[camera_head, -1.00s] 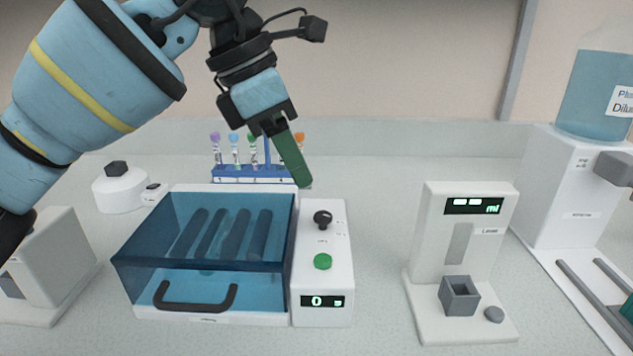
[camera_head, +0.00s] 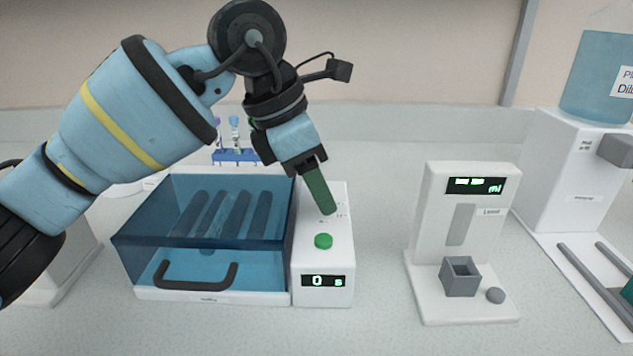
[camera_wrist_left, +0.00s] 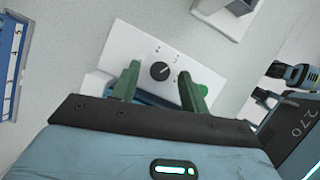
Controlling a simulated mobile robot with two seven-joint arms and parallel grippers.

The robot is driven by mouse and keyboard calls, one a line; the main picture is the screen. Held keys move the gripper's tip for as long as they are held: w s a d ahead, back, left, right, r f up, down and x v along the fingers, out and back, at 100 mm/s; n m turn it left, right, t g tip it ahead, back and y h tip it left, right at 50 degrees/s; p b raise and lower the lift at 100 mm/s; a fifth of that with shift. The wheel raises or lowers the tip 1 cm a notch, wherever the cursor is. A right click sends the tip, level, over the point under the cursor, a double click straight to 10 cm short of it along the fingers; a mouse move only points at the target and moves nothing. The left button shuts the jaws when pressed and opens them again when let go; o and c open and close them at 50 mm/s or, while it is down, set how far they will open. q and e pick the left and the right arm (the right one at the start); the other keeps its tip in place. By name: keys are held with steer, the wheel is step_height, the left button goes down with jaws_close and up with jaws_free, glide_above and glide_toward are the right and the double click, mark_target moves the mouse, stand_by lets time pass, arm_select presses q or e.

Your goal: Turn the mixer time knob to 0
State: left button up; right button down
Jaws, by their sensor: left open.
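The mixer (camera_head: 215,235) is a white box with a blue see-through lid and a control panel (camera_head: 322,262) on its right side. The panel has a green button (camera_head: 323,241) and a display (camera_head: 325,281) reading 0 s. The black time knob (camera_wrist_left: 160,71) shows in the left wrist view, with small marks beside it; in the head view my gripper hides it. My left gripper (camera_head: 325,209) is over the knob's place on the panel. In the left wrist view its green fingers (camera_wrist_left: 160,82) are apart, one on each side of the knob in the picture. Contact cannot be told.
A blue rack (camera_head: 236,155) with tubes stands behind the mixer, partly hidden by my arm. A white device with a display (camera_head: 465,240) stands to the right, and a dispenser with a blue bottle (camera_head: 600,85) stands at the far right. The counter between mixer and device is clear.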

arm_select(q)
steer(key=c, duration=0.9)
jaws_close()
arm_select(e)
steer(key=shift+s, duration=0.2)
